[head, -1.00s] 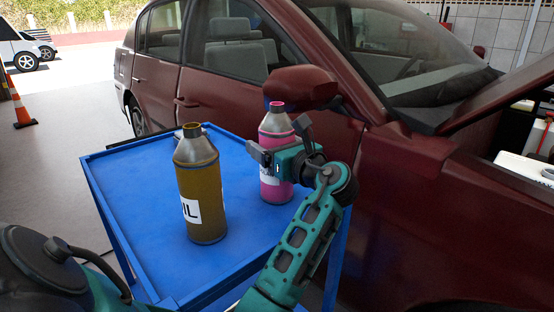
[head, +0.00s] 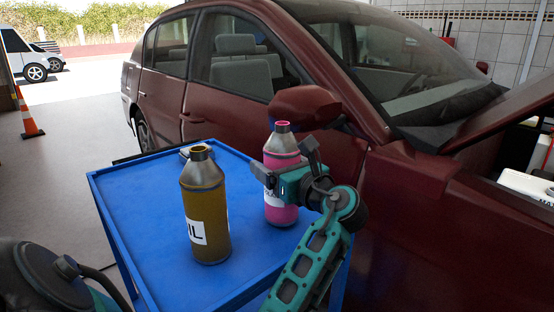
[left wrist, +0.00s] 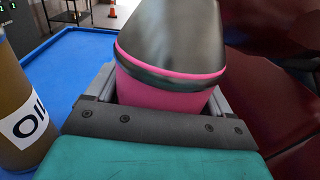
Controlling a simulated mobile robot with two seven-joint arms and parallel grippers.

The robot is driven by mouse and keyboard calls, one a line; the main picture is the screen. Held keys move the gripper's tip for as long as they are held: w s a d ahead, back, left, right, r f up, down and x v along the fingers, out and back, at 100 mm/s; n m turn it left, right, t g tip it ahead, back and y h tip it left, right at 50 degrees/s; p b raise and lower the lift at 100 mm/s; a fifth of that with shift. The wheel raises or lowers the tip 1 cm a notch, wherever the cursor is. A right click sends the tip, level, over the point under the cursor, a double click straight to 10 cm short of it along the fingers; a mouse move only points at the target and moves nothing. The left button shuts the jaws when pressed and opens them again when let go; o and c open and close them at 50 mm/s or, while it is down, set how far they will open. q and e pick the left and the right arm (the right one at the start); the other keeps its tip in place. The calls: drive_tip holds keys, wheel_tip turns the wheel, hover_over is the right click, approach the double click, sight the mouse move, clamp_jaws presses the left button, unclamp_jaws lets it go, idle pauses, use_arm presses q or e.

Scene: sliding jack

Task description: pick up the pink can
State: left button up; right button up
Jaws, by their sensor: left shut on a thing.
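The pink can (head: 282,158), with a grey shoulder and a pink neck, is upright at the right side of the blue cart top. My left gripper (head: 284,168) is shut around its upper body. In the left wrist view the can (left wrist: 165,95) fills the space between the two jaws, its grey shoulder rising above them. Its base looks to be on the cart top; I cannot make out any gap. My right gripper is not in view.
A brown oil bottle (head: 206,215) stands on the blue cart (head: 150,215), left of and nearer than the can. The dark red car (head: 235,105) and its mirror (head: 302,105) are close behind. An orange cone (head: 28,115) stands far left.

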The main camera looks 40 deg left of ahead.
sight(278, 124)
use_arm(q)
drive_tip(key=shift+s+d+r+p, duration=0.5)
drive_tip(key=shift+s+d+r, duration=0.15)
drive_tip(key=shift+r, duration=0.25)
wheel_tip(278, 124, up, 11)
drive_tip(key=p, duration=0.3)
drive_tip(key=shift+f+p, duration=0.1)
drive_tip(key=shift+p, duration=0.3)
drive_tip(key=shift+r, duration=0.75)
